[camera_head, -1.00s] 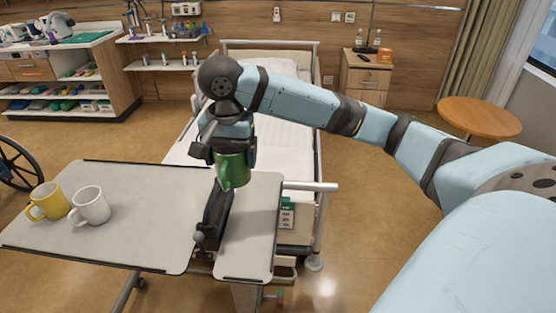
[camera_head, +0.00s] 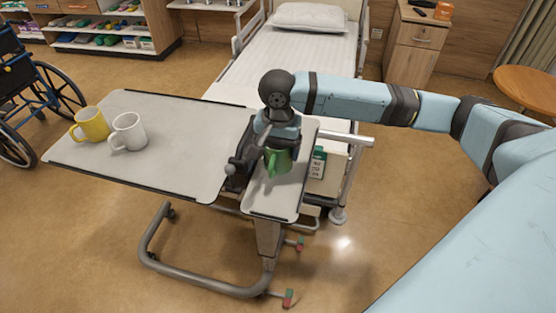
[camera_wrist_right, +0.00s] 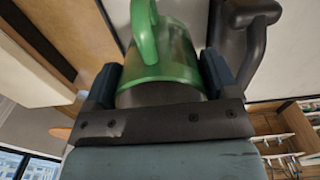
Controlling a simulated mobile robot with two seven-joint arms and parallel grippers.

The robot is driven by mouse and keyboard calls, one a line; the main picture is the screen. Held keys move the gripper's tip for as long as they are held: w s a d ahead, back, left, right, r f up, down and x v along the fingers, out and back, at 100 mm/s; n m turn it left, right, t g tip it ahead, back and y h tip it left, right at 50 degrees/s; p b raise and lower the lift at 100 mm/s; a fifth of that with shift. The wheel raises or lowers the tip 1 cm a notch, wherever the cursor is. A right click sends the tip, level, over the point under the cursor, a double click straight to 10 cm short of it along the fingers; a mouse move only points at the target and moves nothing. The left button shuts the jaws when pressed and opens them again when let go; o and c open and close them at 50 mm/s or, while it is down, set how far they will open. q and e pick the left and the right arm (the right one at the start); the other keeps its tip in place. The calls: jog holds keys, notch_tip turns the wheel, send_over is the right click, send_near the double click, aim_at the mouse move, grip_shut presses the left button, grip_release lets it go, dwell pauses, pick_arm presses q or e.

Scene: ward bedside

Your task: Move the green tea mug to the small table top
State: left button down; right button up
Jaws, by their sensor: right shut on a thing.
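The green mug (camera_head: 279,163) is held in my right gripper (camera_head: 278,148), over the small table top (camera_head: 270,206) of the bedside table. I cannot tell whether its base touches the surface. In the right wrist view the mug (camera_wrist_right: 170,62) sits between the two fingers of the gripper (camera_wrist_right: 160,85), and its handle (camera_wrist_right: 145,30) shows. The fingers are shut on its sides. My left gripper is not in view.
A yellow mug (camera_head: 91,124) and a white mug (camera_head: 128,132) stand on the large table top (camera_head: 180,150). A dark bracket (camera_head: 240,165) stands between the two tops. The bed (camera_head: 300,65) lies behind. The small top's near end is clear.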

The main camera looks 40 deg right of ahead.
aim_at(278, 161)
notch_tip(278, 161, down, 4)
jog(key=shift+f, duration=0.1)
jog(key=o, duration=1)
jog(key=shift+c, duration=0.2)
